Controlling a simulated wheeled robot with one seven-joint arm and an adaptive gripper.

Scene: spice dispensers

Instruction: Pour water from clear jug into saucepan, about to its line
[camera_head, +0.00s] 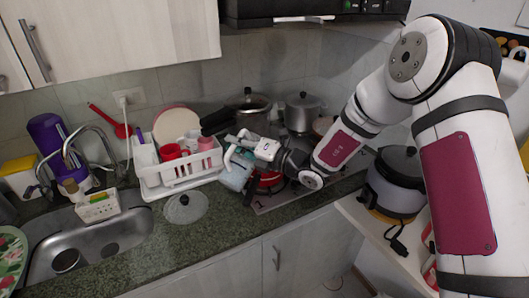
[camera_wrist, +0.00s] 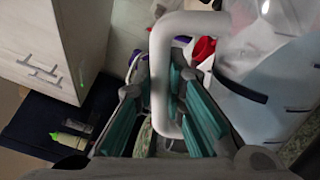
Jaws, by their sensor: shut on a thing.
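The clear jug (camera_head: 236,175) looks pale blue and hangs over the counter at the stove's left edge; it seems slightly tilted. My gripper (camera_head: 236,146) is shut on its white handle. In the wrist view the handle (camera_wrist: 163,75) passes between the teal finger pads of my gripper (camera_wrist: 185,105). The see-through jug body (camera_wrist: 268,85) fills the right side, with a dark band on it. A red pan (camera_head: 269,181), perhaps the saucepan, sits on the stove just right of the jug, partly hidden by the jug and my arm. Its inside and line are not visible.
A white dish rack (camera_head: 175,172) with red mugs stands to the left, close to the jug. A glass lid (camera_head: 186,207) lies in front of it. Metal pots (camera_head: 303,111) stand behind. A cooker (camera_head: 397,184) stands at right. The front counter is mostly clear.

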